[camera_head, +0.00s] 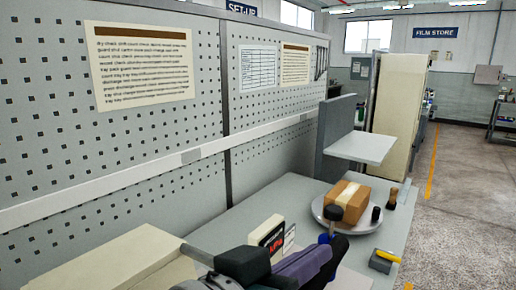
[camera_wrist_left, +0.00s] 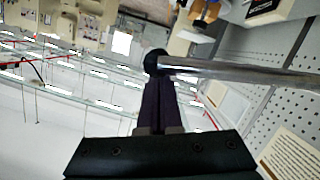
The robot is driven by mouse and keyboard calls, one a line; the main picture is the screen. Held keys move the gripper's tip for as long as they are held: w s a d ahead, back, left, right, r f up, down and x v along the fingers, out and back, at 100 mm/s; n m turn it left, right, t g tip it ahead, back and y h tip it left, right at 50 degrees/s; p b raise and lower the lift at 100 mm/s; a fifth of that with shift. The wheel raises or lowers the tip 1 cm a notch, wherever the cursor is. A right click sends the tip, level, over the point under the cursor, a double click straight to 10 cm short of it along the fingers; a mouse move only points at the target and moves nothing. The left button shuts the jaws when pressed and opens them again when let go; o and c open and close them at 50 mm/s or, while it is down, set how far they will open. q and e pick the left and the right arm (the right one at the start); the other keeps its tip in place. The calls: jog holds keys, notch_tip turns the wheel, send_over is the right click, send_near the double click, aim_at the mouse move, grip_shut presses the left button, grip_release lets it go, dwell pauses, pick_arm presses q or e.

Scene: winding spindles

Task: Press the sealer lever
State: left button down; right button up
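The lever shows in the head view as a black round knob (camera_head: 336,213) on a short stem, in front of the turntable. In the left wrist view it is a shiny metal rod (camera_wrist_left: 235,71) coming in from the right, with a black ball (camera_wrist_left: 154,62) at its end. My left gripper (camera_head: 338,243) has its dark fingers together, with the tips at the lever just below the knob. In the left wrist view the fingertips (camera_wrist_left: 160,82) reach the rod beside the ball; whether they touch cannot be told. The sealer's body is not clearly visible. My right gripper is out of view.
A taped cardboard box (camera_head: 349,197) sits on a round turntable (camera_head: 318,209) on the grey bench (camera_head: 265,199). A yellow-handled tool (camera_head: 384,259) lies near the right edge. A small printed box (camera_head: 268,235) stands behind my arm. A pegboard wall (camera_head: 150,135) runs along the left.

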pick_arm(q)
notch_tip(320, 180, down, 9)
jog(key=s+m+b, duration=0.1)
jog(key=b, duration=0.3)
jog(key=shift+d+y, duration=0.3)
jog(key=shift+d, duration=0.05)
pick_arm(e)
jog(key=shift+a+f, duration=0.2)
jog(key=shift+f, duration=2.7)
pick_arm(q)
jog(key=shift+b, duration=0.3)
jog(key=r+p, duration=0.2)
jog(key=r, duration=0.1)
jog(key=r+p, duration=0.2)
jog(key=shift+w+a+r, duration=0.15)
jog(key=shift+w+r, duration=0.1)
jog(key=shift+w, duration=0.1)
jog(key=v, duration=1)
jog(key=shift+t, duration=0.3)
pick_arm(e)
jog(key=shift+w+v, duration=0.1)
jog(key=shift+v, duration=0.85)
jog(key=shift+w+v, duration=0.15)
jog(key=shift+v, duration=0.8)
pick_arm(q)
jog(key=shift+s, duration=0.1)
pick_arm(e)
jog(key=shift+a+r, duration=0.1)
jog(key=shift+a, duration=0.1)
